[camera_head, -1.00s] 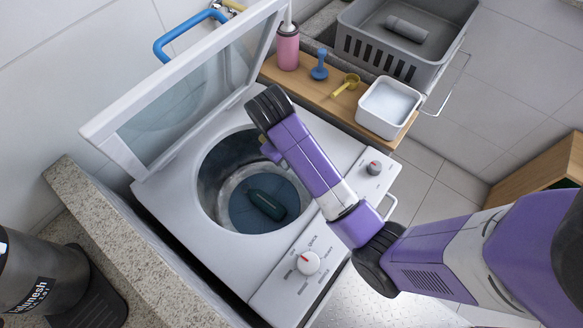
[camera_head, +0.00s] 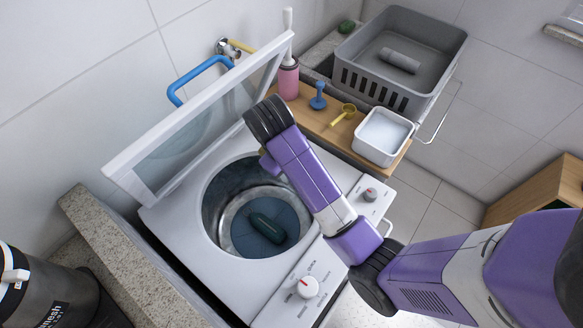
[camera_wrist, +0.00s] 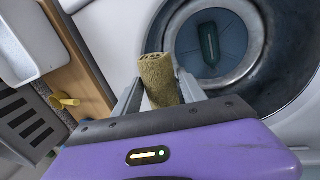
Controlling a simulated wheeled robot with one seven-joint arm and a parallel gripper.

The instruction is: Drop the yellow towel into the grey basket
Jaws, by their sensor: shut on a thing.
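The yellow towel (camera_wrist: 157,72) is a rolled, yellow-brown cylinder in the wrist view. My gripper (camera_wrist: 160,90) is shut on it, with one finger on either side. The roll's far end sticks out beyond the fingers. The grey basket (camera_head: 353,77) stands at the upper right of the head view, open at the top with slotted sides. A grey roll (camera_head: 399,60) lies inside it. Part of its slotted side (camera_wrist: 22,122) shows at the left of the wrist view, apart from my gripper.
The washer (camera_head: 175,226) has its lid (camera_head: 190,125) raised and a dark green object (camera_head: 267,227) in its drum. A wooden board holds a pink holder (camera_head: 288,80), a blue plunger-like item (camera_head: 318,96), a yellow scoop (camera_head: 345,113) and a white tub (camera_head: 382,136).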

